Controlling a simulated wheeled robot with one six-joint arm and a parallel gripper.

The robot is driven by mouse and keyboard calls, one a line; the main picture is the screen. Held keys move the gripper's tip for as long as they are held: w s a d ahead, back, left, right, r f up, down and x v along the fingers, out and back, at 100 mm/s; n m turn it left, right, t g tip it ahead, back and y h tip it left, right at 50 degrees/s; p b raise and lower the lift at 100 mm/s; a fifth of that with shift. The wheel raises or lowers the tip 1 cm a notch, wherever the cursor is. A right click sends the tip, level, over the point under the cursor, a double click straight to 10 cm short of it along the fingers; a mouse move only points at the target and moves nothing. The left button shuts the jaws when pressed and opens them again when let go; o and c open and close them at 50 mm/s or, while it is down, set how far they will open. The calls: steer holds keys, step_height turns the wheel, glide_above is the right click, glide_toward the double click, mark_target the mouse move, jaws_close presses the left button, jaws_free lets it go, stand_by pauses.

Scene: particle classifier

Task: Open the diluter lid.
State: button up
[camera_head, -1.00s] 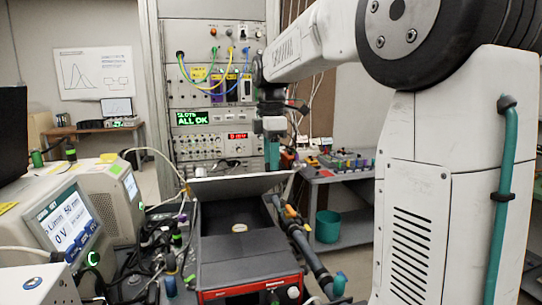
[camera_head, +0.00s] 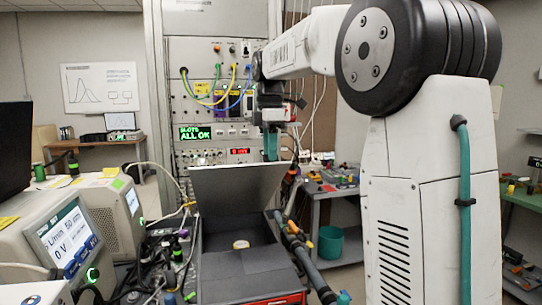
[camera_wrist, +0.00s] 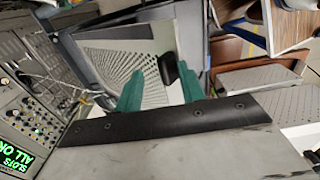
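The diluter is a dark box (camera_head: 222,268) with a red front, at the bottom middle of the head view. Its grey lid (camera_head: 238,188) stands raised and tilted at the back, and the dark inside shows, with a small pale round item (camera_head: 241,244) in it. My gripper (camera_head: 271,145) is at the lid's upper edge, with its teal fingers partly hidden behind it. In the wrist view my gripper (camera_wrist: 160,92) has its two teal fingers well apart. A black knob-like part (camera_wrist: 170,68) shows beside the right finger; I cannot tell whether they touch.
Instruments with screens (camera_head: 62,238) and tangled cables crowd the left. A pipe (camera_head: 305,258) with orange fittings runs along the diluter's right side. A rack panel (camera_head: 215,100) stands behind. A side table (camera_head: 335,190) with a teal bin (camera_head: 329,242) below is at the right.

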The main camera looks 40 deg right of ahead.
steer(key=shift+w+d+r, duration=0.15)
steer(key=shift+w+r, duration=0.2)
steer(key=shift+r, duration=0.2)
steer(key=shift+w+d+r, duration=0.1)
steer(key=shift+w+r, duration=0.2)
steer(key=shift+r, duration=0.2)
steer(key=shift+c, duration=0.3)
